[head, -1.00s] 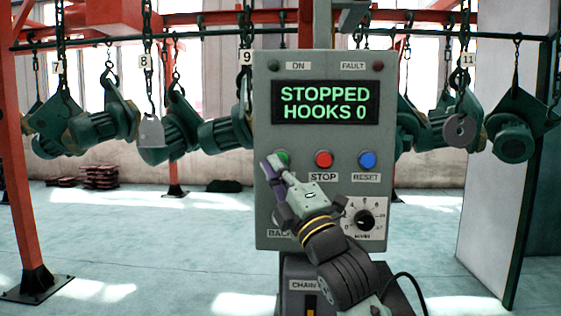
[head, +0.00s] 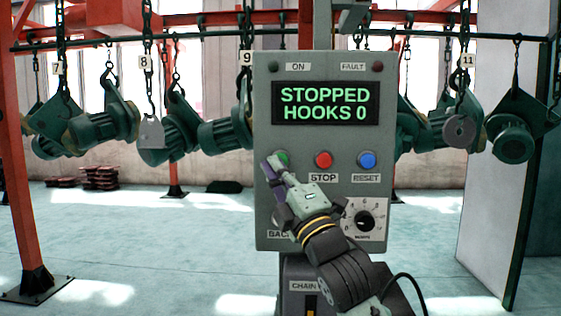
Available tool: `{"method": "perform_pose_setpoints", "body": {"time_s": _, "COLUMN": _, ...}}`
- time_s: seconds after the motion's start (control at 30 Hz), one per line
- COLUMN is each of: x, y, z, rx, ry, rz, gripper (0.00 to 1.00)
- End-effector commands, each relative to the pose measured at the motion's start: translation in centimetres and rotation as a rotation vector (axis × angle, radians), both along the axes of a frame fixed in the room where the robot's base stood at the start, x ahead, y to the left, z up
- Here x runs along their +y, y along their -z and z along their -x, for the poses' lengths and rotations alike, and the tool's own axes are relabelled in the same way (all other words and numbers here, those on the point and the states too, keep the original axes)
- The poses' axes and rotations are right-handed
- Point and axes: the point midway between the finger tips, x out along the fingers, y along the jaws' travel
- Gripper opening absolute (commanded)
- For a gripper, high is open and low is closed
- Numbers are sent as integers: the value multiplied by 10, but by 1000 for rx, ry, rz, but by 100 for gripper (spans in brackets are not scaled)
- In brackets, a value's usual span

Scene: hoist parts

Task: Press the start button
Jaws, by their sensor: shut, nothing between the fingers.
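The start button is the green button (head: 283,157) at the left of the button row on the grey control panel (head: 300,60). Its own label is hidden behind my gripper. My gripper (head: 270,165) is shut and empty, with its tips just at the lower left of the green button. I cannot tell whether they touch the panel or the button. The display (head: 325,103) reads "STOPPED HOOKS 0". The ON lamp (head: 273,67) and the FAULT lamp (head: 378,67) look dark.
A red STOP button (head: 323,160) and a blue RESET button (head: 367,160) sit to the right of the green one. A rotary dial (head: 364,221) is lower right. My arm covers the panel's lower middle. Green hoist parts (head: 95,125) hang on chains behind.

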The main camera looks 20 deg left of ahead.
Motion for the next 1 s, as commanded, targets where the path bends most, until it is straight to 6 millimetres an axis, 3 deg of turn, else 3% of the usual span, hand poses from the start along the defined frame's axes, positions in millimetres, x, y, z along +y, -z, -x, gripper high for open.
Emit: {"method": "perform_pose_setpoints", "body": {"time_s": 1.0, "x": 3, "y": 0, "z": -9, "rx": 0, "ry": 0, "rz": 0, "gripper": 0}}
